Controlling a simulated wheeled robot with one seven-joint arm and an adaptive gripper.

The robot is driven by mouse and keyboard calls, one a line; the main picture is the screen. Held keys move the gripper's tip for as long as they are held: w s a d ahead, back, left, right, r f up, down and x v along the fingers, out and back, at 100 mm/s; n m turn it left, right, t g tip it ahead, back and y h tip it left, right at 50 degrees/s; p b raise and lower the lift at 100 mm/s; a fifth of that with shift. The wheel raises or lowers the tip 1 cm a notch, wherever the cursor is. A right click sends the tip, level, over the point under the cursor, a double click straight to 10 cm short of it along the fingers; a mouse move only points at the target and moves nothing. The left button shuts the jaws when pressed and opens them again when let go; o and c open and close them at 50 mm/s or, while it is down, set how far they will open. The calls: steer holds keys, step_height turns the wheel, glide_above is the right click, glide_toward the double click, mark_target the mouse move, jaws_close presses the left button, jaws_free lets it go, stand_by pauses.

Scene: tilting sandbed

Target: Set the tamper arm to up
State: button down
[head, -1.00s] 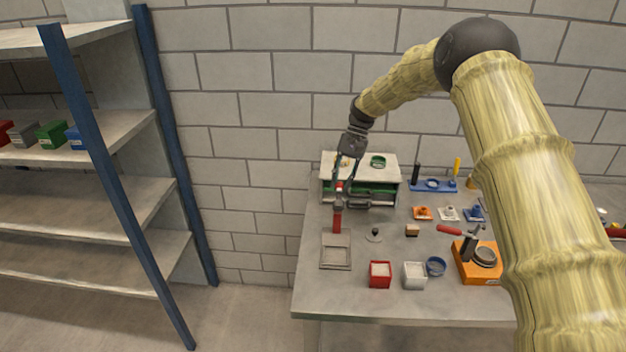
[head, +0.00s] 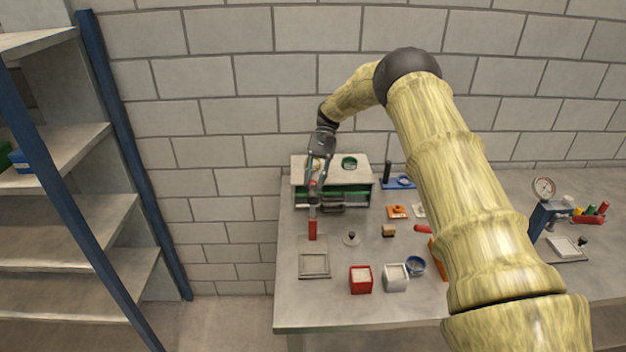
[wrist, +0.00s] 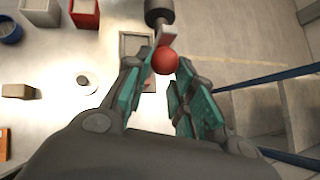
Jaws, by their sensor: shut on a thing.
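The tamper arm (head: 312,211) rises at the back of a grey square sandbed frame (head: 314,264). A red post (head: 312,230) shows at its lower part. In the wrist view a red ball knob (wrist: 165,61) sits at the fingertips, with a dark cylinder (wrist: 158,10) beyond it. My gripper (head: 314,188) is above the red post and shut on the red knob. The fingers partly hide the arm, so its exact tilt is hard to tell. The frame also shows in the wrist view (wrist: 126,46), partly behind the left finger.
A red box (head: 360,280), a white box (head: 396,278) and a blue round cup (head: 415,265) stand right of the frame. A cabinet (head: 362,172) with green inside stands behind. A blue-posted shelf (head: 122,150) is at left. The table's front strip is clear.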

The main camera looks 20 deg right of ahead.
steer(key=shift+s+f, duration=0.1)
steer(key=shift+f, duration=0.15)
steer(key=c, duration=1.4)
jaws_free()
steer(key=shift+c, duration=0.2)
steer(key=shift+o, duration=1.3)
steer(key=shift+a, duration=0.15)
steer(key=shift+r, duration=0.2)
steer(key=v, duration=0.7)
steer(key=shift+w+d, duration=0.2)
steer(key=shift+w, duration=0.1)
